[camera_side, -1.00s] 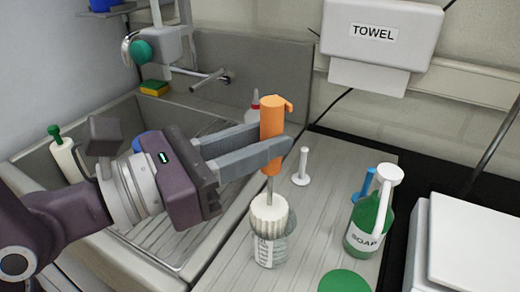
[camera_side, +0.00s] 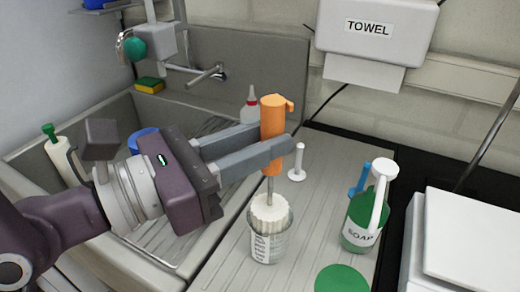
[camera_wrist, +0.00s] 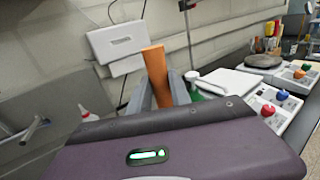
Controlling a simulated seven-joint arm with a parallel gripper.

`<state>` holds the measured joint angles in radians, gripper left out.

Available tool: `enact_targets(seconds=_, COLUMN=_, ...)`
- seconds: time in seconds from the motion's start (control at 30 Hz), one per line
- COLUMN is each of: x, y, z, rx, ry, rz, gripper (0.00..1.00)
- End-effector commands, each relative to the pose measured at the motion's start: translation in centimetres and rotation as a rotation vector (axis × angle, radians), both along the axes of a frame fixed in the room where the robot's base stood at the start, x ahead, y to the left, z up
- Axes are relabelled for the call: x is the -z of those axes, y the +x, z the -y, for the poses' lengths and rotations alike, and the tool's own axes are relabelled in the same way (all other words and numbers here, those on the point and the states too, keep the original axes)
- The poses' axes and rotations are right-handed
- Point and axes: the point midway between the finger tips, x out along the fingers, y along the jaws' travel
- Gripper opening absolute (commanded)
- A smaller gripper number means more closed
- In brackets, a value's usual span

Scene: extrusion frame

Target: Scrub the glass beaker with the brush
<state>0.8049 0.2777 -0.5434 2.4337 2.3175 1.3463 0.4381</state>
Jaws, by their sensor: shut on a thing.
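My gripper (camera_side: 277,148) is shut on the orange handle of the brush (camera_side: 272,120), which is held upright. In the wrist view the orange handle (camera_wrist: 155,70) stands between the two grey fingers. A thin metal shaft runs down from the handle to a white ribbed brush head (camera_side: 268,208). The glass beaker (camera_side: 266,246) stands on the ribbed drainboard below the gripper. The brush head is at the beaker's mouth, with its lower part inside the glass. Whether it touches the glass wall cannot be told.
A white peg (camera_side: 298,165) stands behind the beaker. A green soap bottle (camera_side: 362,222) and a blue item (camera_side: 361,180) are to the right. A green disc (camera_side: 341,279) lies in front. The sink (camera_side: 160,235) is at left, and a white device (camera_side: 470,245) at right.

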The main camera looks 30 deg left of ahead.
Motion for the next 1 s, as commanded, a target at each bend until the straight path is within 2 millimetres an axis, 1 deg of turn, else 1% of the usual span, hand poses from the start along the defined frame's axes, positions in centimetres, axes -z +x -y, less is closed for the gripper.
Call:
enact_targets(seconds=0.23, x=0.3, y=0.5, z=0.8, rx=-0.001, ry=0.001, rz=-0.001, gripper=0.0)
enact_targets(seconds=0.43, x=3.4, y=0.5, z=0.8, rx=0.0, ry=0.006, rz=-0.003, gripper=0.0)
enact_targets(seconds=0.5, x=3.9, y=0.5, z=0.8, rx=0.0, ry=0.002, rz=-0.002, gripper=0.0)
enact_targets(seconds=0.57, x=4.0, y=0.5, z=0.8, rx=0.001, ry=0.0, rz=0.0, gripper=0.0)
enact_targets(seconds=0.63, x=3.3, y=0.5, z=0.8, rx=-0.001, ry=-0.005, rz=0.003, gripper=0.0)
enact_targets(seconds=0.8, x=0.6, y=0.5, z=0.8, rx=-0.001, ry=-0.006, rz=0.004, gripper=0.0)
enact_targets(seconds=0.9, x=0.0, y=0.5, z=0.8, rx=-0.001, ry=-0.002, rz=0.001, gripper=0.0)
enact_targets(seconds=1.0, x=0.0, y=0.6, z=0.8, rx=-0.001, ry=0.0, rz=0.001, gripper=0.0)
